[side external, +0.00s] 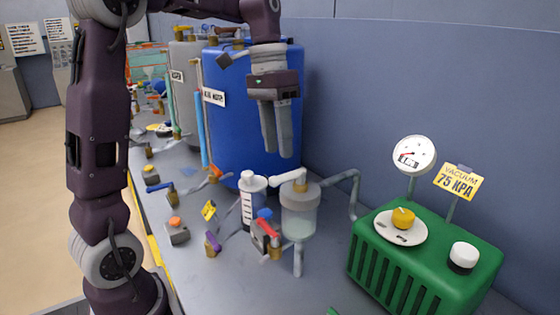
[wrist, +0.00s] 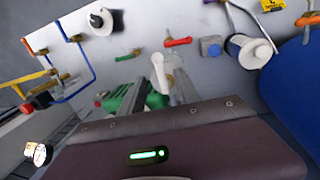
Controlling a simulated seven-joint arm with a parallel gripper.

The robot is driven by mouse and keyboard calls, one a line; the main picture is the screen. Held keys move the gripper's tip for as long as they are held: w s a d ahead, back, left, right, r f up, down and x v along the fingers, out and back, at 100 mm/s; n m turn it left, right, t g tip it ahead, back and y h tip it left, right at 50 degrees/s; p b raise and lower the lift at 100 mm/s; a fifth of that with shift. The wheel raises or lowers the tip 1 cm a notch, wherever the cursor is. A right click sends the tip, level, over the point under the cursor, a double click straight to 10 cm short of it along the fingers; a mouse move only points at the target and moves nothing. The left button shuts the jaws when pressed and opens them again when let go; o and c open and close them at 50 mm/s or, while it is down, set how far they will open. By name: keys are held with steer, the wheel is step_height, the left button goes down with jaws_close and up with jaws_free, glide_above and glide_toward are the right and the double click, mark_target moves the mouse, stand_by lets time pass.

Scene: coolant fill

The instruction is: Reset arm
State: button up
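My gripper (side external: 277,155) hangs in the air in front of the large blue tank (side external: 240,125), fingers pointing down. The side view shows two grey fingers side by side with a narrow gap. In the wrist view my gripper (wrist: 160,80) shows its fingers apart, with nothing held between them. Its fingers are above the bench top and touch nothing that I can see.
Below stand a clear canister (side external: 299,212) with a pale handle, a white graduated bottle (side external: 252,200) and a red-handled valve (side external: 268,230). A green vacuum unit (side external: 425,262) with a gauge (side external: 414,155) is at right. Several small valves and pipes line the bench's left side.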

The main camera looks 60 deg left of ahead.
steer(key=shift+a+r, duration=0.2)
steer(key=shift+r, duration=0.7)
steer(key=s+d+f+t+y, duration=0.1)
steer(key=s+d+f+t, duration=0.1)
steer(key=s, duration=0.7)
steer(key=s+d+f+t+y, duration=0.1)
steer(key=s+d+f+t, duration=0.2)
steer(key=s+d, duration=0.3)
steer(key=s+f, duration=0.1)
steer(key=s, duration=0.1)
steer(key=shift+s+d+f+t, duration=0.15)
steer(key=shift+s+d+t, duration=0.15)
steer(key=shift+s, duration=0.05)
stand_by(0.3)
